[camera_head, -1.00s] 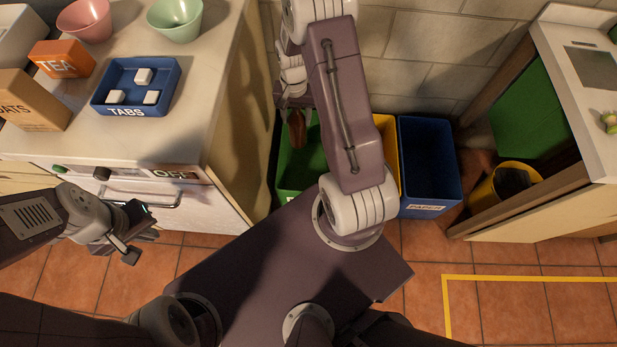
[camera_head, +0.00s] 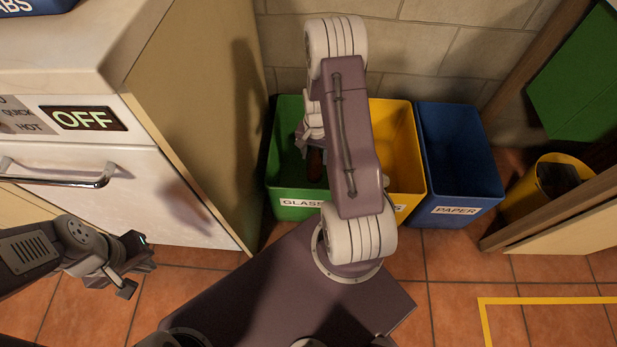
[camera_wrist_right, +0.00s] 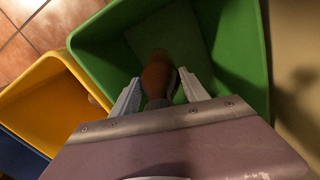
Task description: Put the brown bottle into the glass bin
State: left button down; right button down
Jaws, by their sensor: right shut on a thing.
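The brown bottle (camera_wrist_right: 158,76) is between the fingers of my right gripper (camera_wrist_right: 160,88) in the right wrist view, over the inside of the green bin. My right gripper is shut on it. In the head view the bottle (camera_head: 316,165) shows as a small brown part beside my right arm, which hides most of it. The green glass bin (camera_head: 298,201) carries a label reading GLASS, partly covered by my arm; the bin also fills much of the right wrist view (camera_wrist_right: 235,45). My left gripper (camera_head: 136,268) is over the floor at the left, empty; its fingers look apart.
A yellow bin (camera_head: 402,140) and a blue PAPER bin (camera_head: 460,160) stand right of the green bin. A white appliance (camera_head: 120,190) with an OFF display and a counter are at the left. A smaller yellow bin (camera_head: 560,180) stands at the right. Tiled floor lies in front.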

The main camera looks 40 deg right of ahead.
aim_at(314, 172)
notch_tip(314, 172, down, 10)
jog(key=b, duration=0.7)
jog(key=shift+f, duration=0.15)
jog(key=shift+r, duration=0.25)
jog(key=shift+f, duration=0.6)
jog(key=c, duration=0.6)
grip_release()
notch_tip(314, 172, up, 13)
jog(key=p, duration=0.9)
jog(key=shift+r, duration=0.2)
jog(key=s+a+r+n, duration=0.3)
jog(key=a+r, duration=0.1)
jog(key=a, duration=0.1)
jog(key=s+a+r+n, duration=0.2)
jog(key=a+r+n, duration=0.2)
jog(key=a+r, duration=0.1)
jog(key=s+a+r+n+t, duration=0.1)
jog(key=s+a+r+n, duration=0.2)
jog(key=a+r, duration=0.2)
jog(key=shift+s+a+r+n, duration=0.15)
jog(key=shift+a+n, duration=0.05)
jog(key=shift+a, duration=0.3)
jog(key=shift+s+a+r+n, duration=0.1)
jog(key=shift+s+a+n, duration=0.1)
jog(key=shift+a, duration=0.3)
